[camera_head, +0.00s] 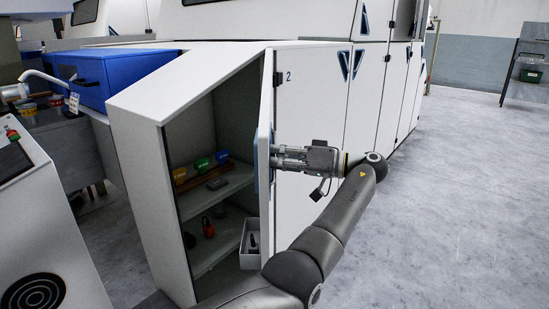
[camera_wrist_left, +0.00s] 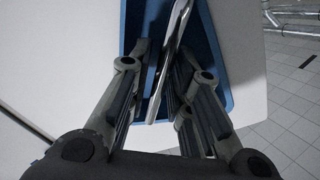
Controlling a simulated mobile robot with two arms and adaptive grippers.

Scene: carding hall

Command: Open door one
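Door one (camera_head: 265,168) is a white door seen nearly edge-on in the head view, swung out from a white cabinet (camera_head: 150,195) whose shelves show. My left gripper (camera_head: 272,156) is at the door's outer face, by the blue handle recess. In the left wrist view the fingers (camera_wrist_left: 165,75) stand apart on both sides of a thin metal handle (camera_wrist_left: 172,60) inside the blue recess (camera_wrist_left: 217,65). Some blue shows between the left finger and the handle; contact with the other finger is unclear. My right gripper is not in view.
The shelves hold yellow, green and blue items (camera_head: 201,165) and a red padlock (camera_head: 208,227). A white bin (camera_head: 249,245) sits by the door's inner side. Door 2 (camera_head: 310,105) is closed behind my gripper. A blue box (camera_head: 105,75) stands left. Floor at right is clear.

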